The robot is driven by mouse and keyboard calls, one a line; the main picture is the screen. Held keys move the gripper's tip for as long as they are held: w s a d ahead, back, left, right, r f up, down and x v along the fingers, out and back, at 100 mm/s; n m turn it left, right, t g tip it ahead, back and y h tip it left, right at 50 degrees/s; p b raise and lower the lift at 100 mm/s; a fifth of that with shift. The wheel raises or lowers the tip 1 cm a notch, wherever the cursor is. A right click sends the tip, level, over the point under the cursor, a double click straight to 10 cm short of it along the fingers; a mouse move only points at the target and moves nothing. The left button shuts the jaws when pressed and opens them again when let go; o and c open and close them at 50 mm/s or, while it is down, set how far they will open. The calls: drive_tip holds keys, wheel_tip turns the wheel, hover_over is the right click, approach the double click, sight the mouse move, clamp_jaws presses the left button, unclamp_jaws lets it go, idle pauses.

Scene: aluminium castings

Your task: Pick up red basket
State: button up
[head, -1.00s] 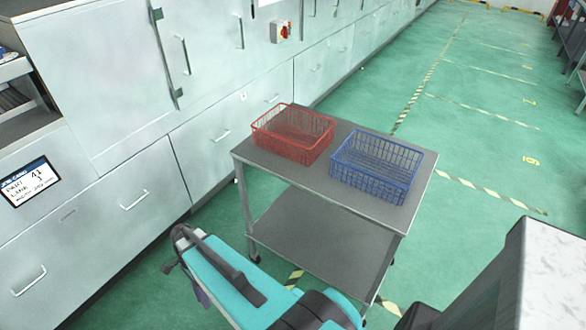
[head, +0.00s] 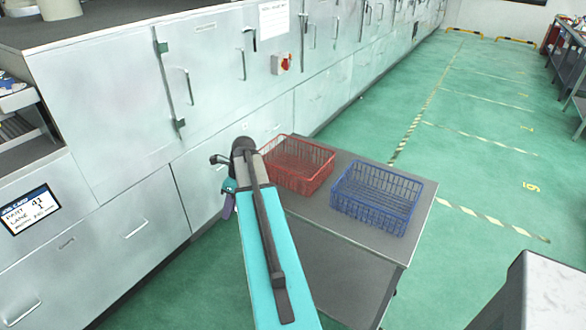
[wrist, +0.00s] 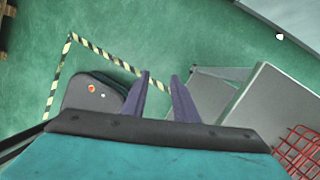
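The red basket (head: 298,165) is a wire basket on the top shelf of a grey cart (head: 345,253), at its left end. My arm covers part of its left side in the head view. In the wrist view a corner of the red basket (wrist: 300,150) shows at the lower right. My gripper (wrist: 160,82) has two purple fingers that stand apart with nothing between them. In the head view my gripper (head: 228,198) is left of the basket, beside the cart, and does not touch the basket.
A blue wire basket (head: 377,198) stands on the cart right of the red one. Grey cabinets (head: 120,200) with handles run along the left, close to my arm. Green floor (head: 470,180) with striped lines is free at the right. A red switch (head: 281,64) is on the cabinet front.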

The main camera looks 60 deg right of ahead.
sight(280, 168)
drive_tip(key=s+d+r+m+h, duration=0.1)
drive_tip(key=s+d+r, duration=0.3)
drive_tip(key=d+r, duration=0.1)
drive_tip(key=s+d+r+m+t+h, duration=0.1)
drive_tip(key=s+d+r, duration=0.2)
drive_tip(key=d+r, duration=0.3)
drive_tip(key=s+d+r+m+t, duration=0.1)
drive_tip(key=s+d+r, duration=0.3)
drive_tip(key=d, duration=0.4)
drive_tip(key=shift+s+d+r+m+h, duration=0.1)
drive_tip(key=shift+s+r+m+h, duration=0.1)
drive_tip(key=shift+r, duration=0.2)
drive_tip(key=shift+s+d+r+m+h, duration=0.1)
drive_tip(key=shift+s+r+m+h, duration=0.1)
drive_tip(key=shift+r, duration=0.2)
drive_tip(key=shift+w+f, duration=0.15)
drive_tip(key=shift+p+x, duration=1.1)
drive_tip(key=shift+x, duration=3.05)
drive_tip(key=shift+w, duration=0.1)
drive_tip(key=shift+a, duration=0.1)
drive_tip(key=shift+p+x, duration=0.95)
drive_tip(key=shift+x, duration=1.6)
